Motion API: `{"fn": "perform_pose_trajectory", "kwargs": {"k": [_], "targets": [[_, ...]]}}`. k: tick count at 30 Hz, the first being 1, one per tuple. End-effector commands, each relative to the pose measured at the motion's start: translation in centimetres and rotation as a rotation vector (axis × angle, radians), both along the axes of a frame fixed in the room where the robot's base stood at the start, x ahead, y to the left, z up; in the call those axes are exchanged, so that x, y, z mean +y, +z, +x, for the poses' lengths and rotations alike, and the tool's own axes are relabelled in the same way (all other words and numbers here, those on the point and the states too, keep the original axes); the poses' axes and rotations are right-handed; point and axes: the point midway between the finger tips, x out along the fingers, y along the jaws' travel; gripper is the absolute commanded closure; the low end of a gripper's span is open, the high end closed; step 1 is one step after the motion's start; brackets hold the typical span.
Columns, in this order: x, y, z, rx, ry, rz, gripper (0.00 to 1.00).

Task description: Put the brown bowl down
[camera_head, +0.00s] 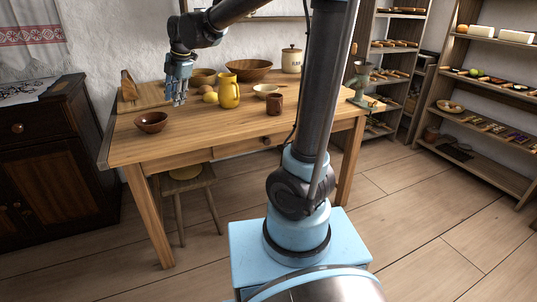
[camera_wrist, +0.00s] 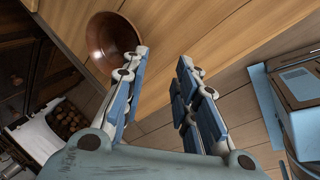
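The brown bowl (camera_head: 151,122) stands upright and empty on the wooden table (camera_head: 210,137), near its front left part. My gripper (camera_head: 178,96) hangs above the table, up and to the right of the bowl, with its fingers pointing down. In the wrist view, the bowl (camera_wrist: 110,36) shows at the upper left, beyond the left finger, which covers a little of its rim. The fingers of my gripper (camera_wrist: 163,58) are spread apart, with only table wood and floor showing between them. Nothing is held.
A yellow jug (camera_head: 228,91), a brown cup (camera_head: 275,104), a small bowl (camera_head: 266,90), larger wooden bowls (camera_head: 249,70) and a lidded jar (camera_head: 292,60) stand farther back. A stool (camera_head: 187,182) is under the table. The table's front middle is clear.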

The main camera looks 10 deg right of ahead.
Motion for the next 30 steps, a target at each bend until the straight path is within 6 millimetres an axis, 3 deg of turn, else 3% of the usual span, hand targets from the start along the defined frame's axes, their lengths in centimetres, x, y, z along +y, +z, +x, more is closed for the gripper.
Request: {"fn": "perform_pose_trajectory", "kwargs": {"k": [1, 6, 15, 24, 30], "targets": [[-2.2, -0.1, -0.6, 0.019, -0.076, 0.006, 0.73], [-9.5, -0.9, -3.1, 0.094, -0.394, 0.043, 0.73], [-20.4, -3.7, -9.4, 0.207, -0.961, 0.115, 0.73], [-28.5, -8.5, -17.0, 0.292, -1.533, 0.207, 0.73], [-32.3, -12.4, -22.0, 0.333, -1.906, 0.277, 0.73]]}}
